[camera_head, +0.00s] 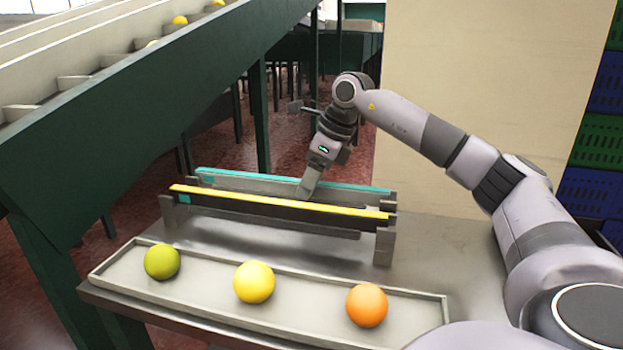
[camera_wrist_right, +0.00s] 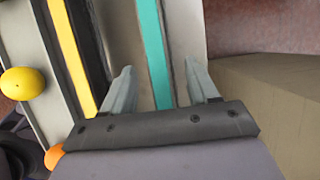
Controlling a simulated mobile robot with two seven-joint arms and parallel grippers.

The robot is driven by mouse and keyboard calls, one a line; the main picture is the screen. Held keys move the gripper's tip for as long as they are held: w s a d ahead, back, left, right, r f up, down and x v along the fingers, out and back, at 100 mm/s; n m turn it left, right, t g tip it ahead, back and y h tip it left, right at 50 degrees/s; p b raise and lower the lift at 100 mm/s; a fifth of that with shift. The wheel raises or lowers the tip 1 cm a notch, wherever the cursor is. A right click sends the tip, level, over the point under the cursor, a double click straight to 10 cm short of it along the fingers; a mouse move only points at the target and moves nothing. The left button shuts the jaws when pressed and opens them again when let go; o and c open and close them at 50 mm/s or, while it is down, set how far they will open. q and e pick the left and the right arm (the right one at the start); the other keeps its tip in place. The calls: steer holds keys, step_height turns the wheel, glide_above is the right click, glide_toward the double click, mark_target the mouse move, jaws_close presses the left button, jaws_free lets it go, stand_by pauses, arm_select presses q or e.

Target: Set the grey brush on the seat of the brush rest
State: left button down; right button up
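A long grey bar with a teal strip along its top (camera_head: 345,186) lies at the back of the stand on the metal table. It looks like the grey brush, but I cannot be sure. A dark bar with a yellow strip (camera_head: 290,204) runs parallel in front of it. The brush rest seems to be the stand with grey end blocks (camera_head: 385,246). My right gripper (camera_head: 307,190) points down at the teal-striped bar. In the right wrist view its fingers (camera_wrist_right: 160,72) are apart, one on each side of the teal strip (camera_wrist_right: 153,50). Contact cannot be told. My left gripper is out of view.
A shallow grey tray (camera_head: 210,292) at the table's front holds a green fruit (camera_head: 162,261), a yellow fruit (camera_head: 254,282) and an orange (camera_head: 367,305). A green-sided conveyor (camera_head: 140,130) stands at left, a pale panel (camera_head: 480,70) behind. Bare table (camera_head: 445,260) shows at right.

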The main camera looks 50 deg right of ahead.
steer(key=v, duration=0.6)
steer(key=shift+p, duration=0.4)
steer(key=shift+s+d+r, duration=0.15)
steer(key=shift+s+r, duration=0.1)
steer(key=shift+r, duration=0.35)
